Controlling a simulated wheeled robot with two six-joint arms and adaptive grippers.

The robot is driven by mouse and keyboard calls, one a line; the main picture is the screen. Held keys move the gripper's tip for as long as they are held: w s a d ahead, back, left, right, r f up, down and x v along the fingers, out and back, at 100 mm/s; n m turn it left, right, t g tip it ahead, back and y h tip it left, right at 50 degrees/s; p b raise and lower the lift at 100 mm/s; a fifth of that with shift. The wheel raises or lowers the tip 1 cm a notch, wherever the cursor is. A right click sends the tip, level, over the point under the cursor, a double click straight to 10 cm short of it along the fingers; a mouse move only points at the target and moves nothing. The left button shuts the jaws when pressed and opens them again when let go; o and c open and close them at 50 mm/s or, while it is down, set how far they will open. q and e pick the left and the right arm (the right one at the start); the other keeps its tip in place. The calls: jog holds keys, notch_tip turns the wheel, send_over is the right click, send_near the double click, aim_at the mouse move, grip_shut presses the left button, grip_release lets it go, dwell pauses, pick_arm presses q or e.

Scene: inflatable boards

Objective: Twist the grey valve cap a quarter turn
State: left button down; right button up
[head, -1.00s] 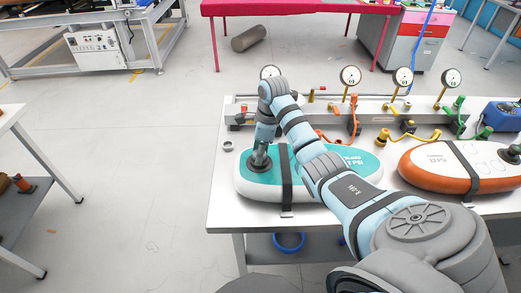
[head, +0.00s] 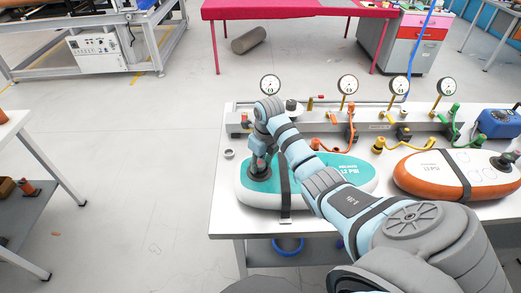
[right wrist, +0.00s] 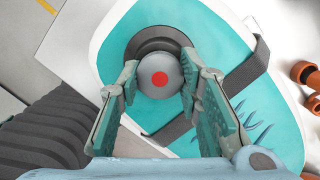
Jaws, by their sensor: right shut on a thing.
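The grey valve cap (right wrist: 161,79) with a red dot sits in a dark round valve base on the teal and white inflatable board (head: 312,175). My right gripper (right wrist: 158,74) has a finger on each side of the cap and is shut on it. In the head view, my right gripper (head: 261,166) points down onto the left end of the board, and the cap is hidden there. My left gripper is not in view.
An orange and white board (head: 440,175) lies to the right on the white table (head: 222,205). A black strap (head: 285,195) crosses the teal board. Gauges, a grey manifold and coloured hoses line the back. A small grey ring (head: 229,153) lies left of the board.

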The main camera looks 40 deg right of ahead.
jog(key=shift+m, duration=0.4)
jog(key=shift+r, duration=0.1)
jog(key=m+p, duration=0.1)
jog(key=m, duration=0.1)
jog(key=shift+a+r+m+h+p, duration=0.1)
jog(key=shift+r+m+h+p, duration=0.05)
jog(key=shift+m+h+p, duration=0.2)
jog(key=shift+f+m, duration=0.2)
jog(key=shift+m, duration=0.45)
jog(key=shift+w+f+b, duration=0.15)
jog(key=shift+f+b, duration=0.05)
jog(key=shift+b, duration=0.5)
jog(key=shift+r+m+b, duration=0.15)
jog(key=shift+m+b, duration=0.35)
jog(key=shift+b, duration=0.25)
jog(key=o, duration=1.1)
jog(key=shift+o, duration=0.2)
